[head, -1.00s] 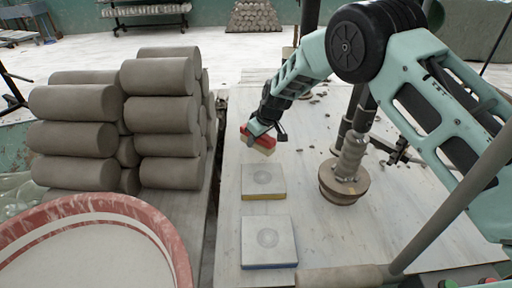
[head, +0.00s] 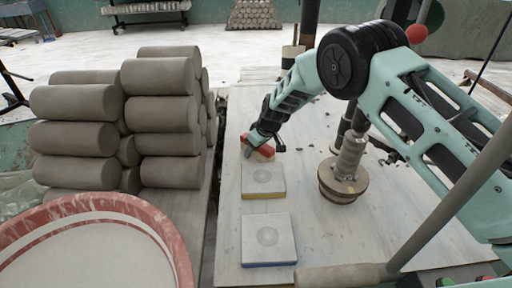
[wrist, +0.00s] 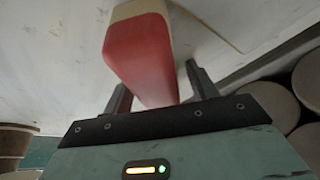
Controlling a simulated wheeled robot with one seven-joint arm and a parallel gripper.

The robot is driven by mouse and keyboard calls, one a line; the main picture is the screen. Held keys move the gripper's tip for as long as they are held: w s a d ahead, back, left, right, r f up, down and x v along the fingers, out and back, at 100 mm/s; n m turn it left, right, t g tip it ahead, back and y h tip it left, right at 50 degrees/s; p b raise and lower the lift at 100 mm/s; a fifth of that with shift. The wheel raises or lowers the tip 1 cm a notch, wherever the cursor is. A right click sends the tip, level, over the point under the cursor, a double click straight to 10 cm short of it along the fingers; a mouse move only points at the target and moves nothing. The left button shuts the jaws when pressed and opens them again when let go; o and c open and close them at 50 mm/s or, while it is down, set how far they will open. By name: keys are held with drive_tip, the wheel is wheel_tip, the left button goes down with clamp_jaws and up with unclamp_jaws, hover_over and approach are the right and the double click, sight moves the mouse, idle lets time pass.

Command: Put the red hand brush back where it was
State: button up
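The red hand brush (head: 258,150), a red block with a cream-coloured underside, is at my gripper (head: 250,143), just behind the yellow-edged pad on the board. In the wrist view the brush (wrist: 139,55) lies between my two fingers (wrist: 158,82), its red end towards me and its cream part away. The left finger meets its edge; a narrow gap shows by the right finger. The brush has moved together with my gripper. It is low over the board, and I cannot tell whether it touches.
A grey pad with a yellow edge (head: 262,178) and one with a blue edge (head: 268,238) lie in front. A round wooden piece with a clay-coloured spindle (head: 345,180) stands right. Stacked clay cylinders (head: 165,110) and a red-rimmed basin (head: 160,225) are left.

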drive_tip(key=shift+r, duration=0.1)
drive_tip(key=b+v, duration=0.1)
drive_tip(key=v, duration=1.1)
drive_tip(key=shift+b, duration=0.4)
